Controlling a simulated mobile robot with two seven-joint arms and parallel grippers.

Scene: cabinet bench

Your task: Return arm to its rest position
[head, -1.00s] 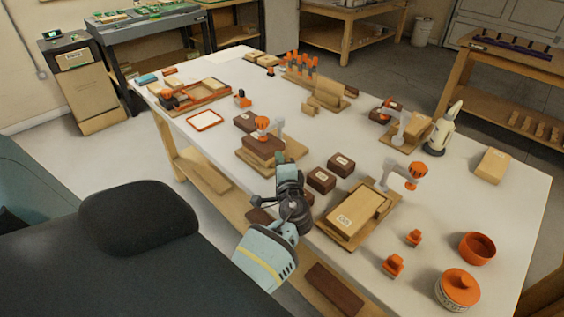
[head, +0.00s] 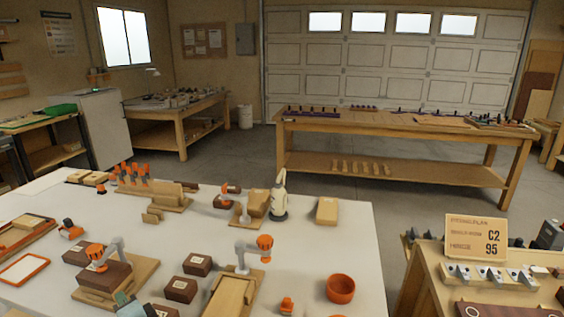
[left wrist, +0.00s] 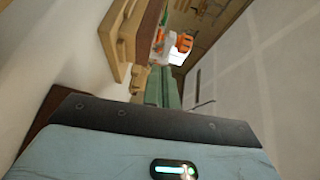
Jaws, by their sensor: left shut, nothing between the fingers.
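My left gripper (head: 130,304) shows only in part at the bottom edge of the head view, low and left, near the front edge of the white table (head: 330,215). In the left wrist view my left gripper (left wrist: 160,86) shows greenish fingers, shut with nothing between them. A wooden board (left wrist: 122,40) and a white and orange thing (left wrist: 175,45) lie beyond it. My right gripper is in no view.
Near my left gripper stand a dark block with an orange-knobbed clamp (head: 103,275), a small dark box (head: 181,289) and a wooden block (head: 230,297). An orange bowl (head: 340,288) sits to the right.

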